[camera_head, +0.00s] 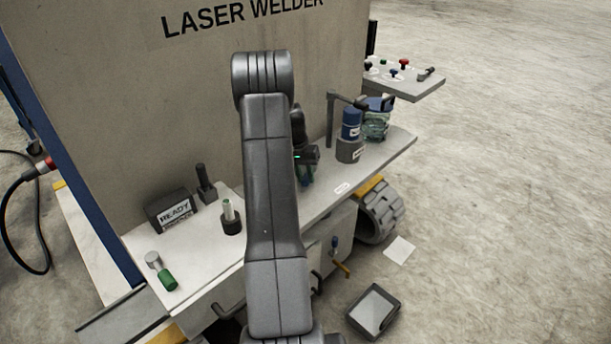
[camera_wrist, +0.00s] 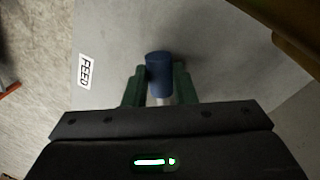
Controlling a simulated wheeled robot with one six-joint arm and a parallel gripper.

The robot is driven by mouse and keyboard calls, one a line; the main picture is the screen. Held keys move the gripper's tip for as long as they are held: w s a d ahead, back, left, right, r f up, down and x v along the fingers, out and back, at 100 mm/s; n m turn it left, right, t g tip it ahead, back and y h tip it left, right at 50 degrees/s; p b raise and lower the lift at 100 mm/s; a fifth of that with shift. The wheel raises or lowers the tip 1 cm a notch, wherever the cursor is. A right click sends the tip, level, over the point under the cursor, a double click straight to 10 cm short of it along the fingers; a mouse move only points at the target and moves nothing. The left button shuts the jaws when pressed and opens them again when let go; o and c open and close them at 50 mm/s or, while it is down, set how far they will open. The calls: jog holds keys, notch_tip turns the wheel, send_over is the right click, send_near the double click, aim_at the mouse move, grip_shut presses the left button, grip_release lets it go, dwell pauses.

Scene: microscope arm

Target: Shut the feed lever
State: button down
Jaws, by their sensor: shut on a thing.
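The feed lever shows in the wrist view as a blue knob (camera_wrist: 159,72) on a pale stem, standing out from a grey surface. A white FEED label (camera_wrist: 86,71) is beside it on the left. My gripper (camera_wrist: 160,84) has its green fingers on both sides of the knob and is shut on it. In the head view my gripper (camera_head: 305,174) is low over the bench beside my arm, near a small white label (camera_head: 342,188). The lever's base is hidden, and my arm and gripper cover the lever in the head view.
A blue-capped jar (camera_head: 351,124) in a grey holder and a glass jar (camera_head: 377,122) stand right of my gripper. A green-tipped tool (camera_head: 161,271), a READY sign (camera_head: 173,211) and a small holder (camera_head: 231,218) are on the left. A yellow-handled valve (camera_head: 340,262) is below the bench.

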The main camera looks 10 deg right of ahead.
jog(key=c, duration=1.2)
grip_release()
jog(key=a+r, duration=0.1)
jog(key=r, duration=0.8)
jog(key=w+a+r, duration=0.1)
jog(key=r, duration=0.3)
jog(key=shift+a+r, duration=0.3)
jog(key=f, duration=0.4)
jog(key=d+f, duration=0.1)
jog(key=f, duration=0.4)
jog(key=s+d+f, duration=0.1)
jog(key=f, duration=0.3)
jog(key=shift+d+f, duration=0.25)
jog(key=shift+f, duration=0.05)
